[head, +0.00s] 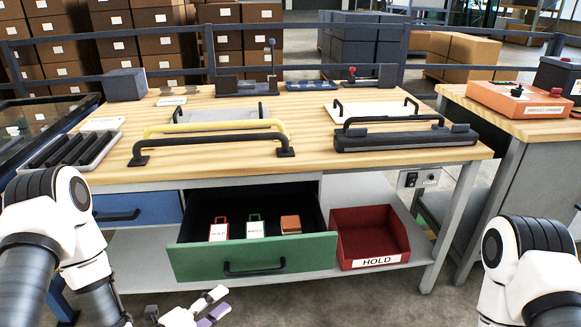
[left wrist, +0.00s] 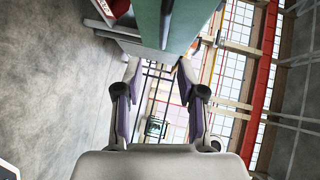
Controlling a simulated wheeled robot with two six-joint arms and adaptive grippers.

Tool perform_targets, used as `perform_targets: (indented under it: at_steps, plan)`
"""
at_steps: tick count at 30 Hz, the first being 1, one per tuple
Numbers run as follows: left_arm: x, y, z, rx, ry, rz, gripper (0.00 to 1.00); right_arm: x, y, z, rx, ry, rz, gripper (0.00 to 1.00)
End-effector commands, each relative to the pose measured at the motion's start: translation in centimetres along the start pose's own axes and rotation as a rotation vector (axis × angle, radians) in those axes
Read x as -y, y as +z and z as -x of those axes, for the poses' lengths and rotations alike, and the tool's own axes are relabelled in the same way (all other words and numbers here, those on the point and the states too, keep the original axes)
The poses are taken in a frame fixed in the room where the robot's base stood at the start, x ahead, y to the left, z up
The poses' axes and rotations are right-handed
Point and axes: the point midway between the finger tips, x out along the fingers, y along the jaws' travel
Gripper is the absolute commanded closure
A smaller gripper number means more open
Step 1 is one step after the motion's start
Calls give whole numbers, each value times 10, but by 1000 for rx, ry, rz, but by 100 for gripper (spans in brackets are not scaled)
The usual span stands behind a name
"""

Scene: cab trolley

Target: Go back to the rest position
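My left gripper (head: 213,305) is low in front of the bench, below the green drawer front. It is open and empty; the left wrist view shows its two purple-padded fingers (left wrist: 158,80) apart with nothing between them. My right arm shows at the right edge of the head view, but its gripper is out of view. The green drawer (head: 190,262) stands pulled out, with a red-and-white tag (head: 218,229), a white tag (head: 255,227) and an orange block (head: 290,224) inside. The green front also shows in the left wrist view (left wrist: 190,25), beyond the fingers.
A red bin (head: 375,263) marked HOLD sits on the lower shelf right of the drawer. The wooden bench top (head: 310,161) carries yellow and black handles and a black tray (head: 70,150). A blue drawer (head: 140,208) is shut at left. A side table (head: 490,118) stands at right.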

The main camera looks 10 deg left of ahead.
Motion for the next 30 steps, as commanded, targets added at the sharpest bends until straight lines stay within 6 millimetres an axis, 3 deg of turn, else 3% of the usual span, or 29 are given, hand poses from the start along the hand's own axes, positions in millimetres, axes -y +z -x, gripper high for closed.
perform_targets:
  at_steps: [2, 4, 7, 9, 12, 15, 21, 25, 27, 30]
  plan:
    - [-13, -18, -3, -46, 39, -7, 61, 0, 0, 0, 0, 0, 0, 51]
    - [-39, -36, -4, -62, 135, -11, 61, 0, 0, 0, 0, 0, 0, 51]
    - [-98, -52, 9, 5, 404, 159, 61, 0, 0, 0, 0, 0, 0, 51]
    - [-140, -56, 31, 140, 602, 373, 61, 0, 0, 0, 0, 0, 0, 51]
    - [-180, -58, 69, 401, 794, 674, 61, 0, 0, 0, 0, 0, 0, 51]
    - [-203, -56, 106, 699, 878, 944, 61, 0, 0, 0, 0, 0, 0, 51]
    - [-220, -55, 163, 1250, 819, 1380, 61, 0, 0, 0, 0, 0, 0, 51]
    - [-223, -60, 179, 1499, 696, 1604, 61, 0, 0, 0, 0, 0, 0, 51]
    - [-185, -65, 184, 1496, 692, 1606, 61, 0, 1, 39, 2, 0, 0, 51]
    - [-154, -69, 188, 1493, 693, 1605, 61, 0, -1, 70, -2, 0, 0, 51]
